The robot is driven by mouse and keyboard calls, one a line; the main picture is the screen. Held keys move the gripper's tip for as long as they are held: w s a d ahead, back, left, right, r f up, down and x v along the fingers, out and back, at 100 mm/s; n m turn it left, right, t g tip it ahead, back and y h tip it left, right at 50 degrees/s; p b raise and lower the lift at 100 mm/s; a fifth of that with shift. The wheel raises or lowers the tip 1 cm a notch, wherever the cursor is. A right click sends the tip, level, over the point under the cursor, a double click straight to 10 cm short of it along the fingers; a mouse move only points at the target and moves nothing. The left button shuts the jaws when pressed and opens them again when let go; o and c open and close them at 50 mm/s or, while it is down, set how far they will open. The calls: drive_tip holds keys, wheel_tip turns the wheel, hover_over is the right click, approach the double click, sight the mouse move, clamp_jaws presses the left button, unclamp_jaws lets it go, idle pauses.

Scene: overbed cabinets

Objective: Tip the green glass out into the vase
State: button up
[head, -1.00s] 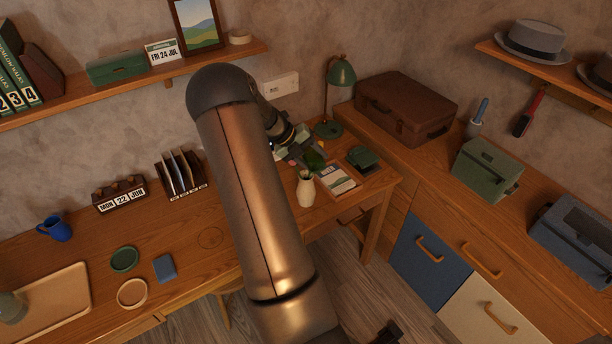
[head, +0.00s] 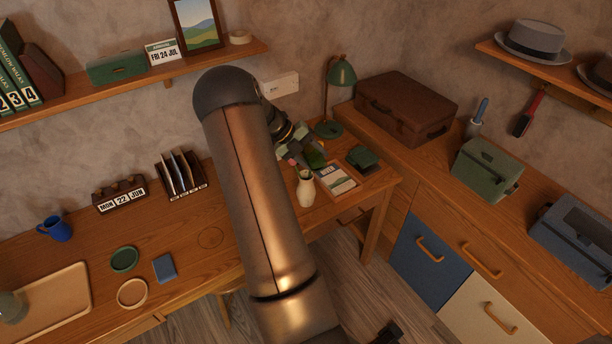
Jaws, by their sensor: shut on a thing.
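The cream vase (head: 305,191) stands upright on the desk, just past the right side of my arm. Its mouth is partly crowded by small dark and pinkish shapes that I cannot make out. The green glass (head: 316,159) is above and slightly right of the vase, behind its mouth, and looks tilted. My gripper (head: 305,152) is shut on the green glass. The fingers are small and partly hidden by my wrist. I cannot tell whether the glass touches the vase or what is in it.
A notebook (head: 337,179) and a dark green box (head: 363,158) lie right of the vase. A green desk lamp (head: 341,75) stands behind. A brown suitcase (head: 406,105) sits on the cabinet to the right. The desk front edge is close to the vase.

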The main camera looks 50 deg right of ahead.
drive_tip(key=shift+s+r+g, duration=0.1)
drive_tip(key=shift+g, duration=0.2)
drive_tip(key=shift+d+r+n+g+y, duration=0.1)
drive_tip(key=shift+r+n+g+y, duration=0.2)
drive_tip(key=shift+n+g, duration=0.1)
drive_tip(key=shift+r+g, duration=0.1)
drive_tip(key=shift+g, duration=0.3)
drive_tip(key=t, duration=0.1)
drive_tip(key=s+a+f+m+t, duration=0.1)
drive_tip(key=shift+f+t+h, duration=0.1)
drive_tip(key=shift+t+h, duration=0.3)
drive_tip(key=shift+s+f+t, duration=0.15)
drive_tip(key=shift+f+t, duration=0.15)
drive_tip(key=shift+t, duration=0.1)
